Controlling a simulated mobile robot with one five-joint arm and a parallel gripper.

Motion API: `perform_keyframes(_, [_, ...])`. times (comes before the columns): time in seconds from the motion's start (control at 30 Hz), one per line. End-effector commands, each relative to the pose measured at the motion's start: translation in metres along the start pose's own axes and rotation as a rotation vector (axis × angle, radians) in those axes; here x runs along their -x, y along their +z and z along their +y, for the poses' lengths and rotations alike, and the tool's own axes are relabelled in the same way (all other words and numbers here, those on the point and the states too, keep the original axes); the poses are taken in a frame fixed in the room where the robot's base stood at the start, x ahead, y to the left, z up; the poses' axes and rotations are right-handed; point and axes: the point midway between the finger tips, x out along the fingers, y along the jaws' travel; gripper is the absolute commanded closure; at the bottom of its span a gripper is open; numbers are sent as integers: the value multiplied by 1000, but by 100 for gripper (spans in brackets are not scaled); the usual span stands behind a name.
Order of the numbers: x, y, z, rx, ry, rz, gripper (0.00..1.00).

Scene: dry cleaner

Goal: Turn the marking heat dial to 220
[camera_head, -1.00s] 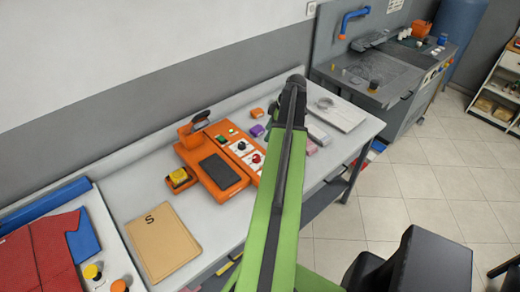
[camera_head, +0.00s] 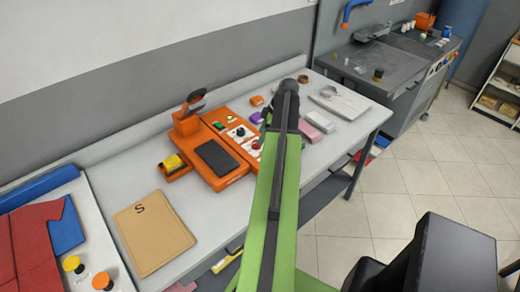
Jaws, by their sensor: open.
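The orange marking machine (camera_head: 207,179) stands on the light table, with a dark flat pad (camera_head: 216,157) on top. Its white control panel holds a black dial (camera_head: 240,132) and a red dial (camera_head: 255,144). The panel's labels are too small to read, so I cannot tell which dial is the marking heat dial or its setting. My green arm reaches from the bottom edge towards the back of the table, passing just right of the panel and covering its right side. No gripper fingers show; the gripper is hidden behind the dark arm end.
A tan folder marked S (camera_head: 153,232) lies at front left, beside a red cloth (camera_head: 35,245). A purple block (camera_head: 256,117), pink blocks (camera_head: 312,130) and a grey-white board (camera_head: 341,105) lie around the arm end. Bare table shows left of the machine.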

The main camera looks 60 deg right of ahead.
Motion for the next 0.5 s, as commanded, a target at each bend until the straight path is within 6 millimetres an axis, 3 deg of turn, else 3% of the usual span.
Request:
perform_keyframes(0.03, [-22,4,0,1,0,0,42])
perform_keyframes(0.2, [-45,2,0,2,-1,0,42])
perform_keyframes(0.5, [-45,0,0,0,0,0,42])
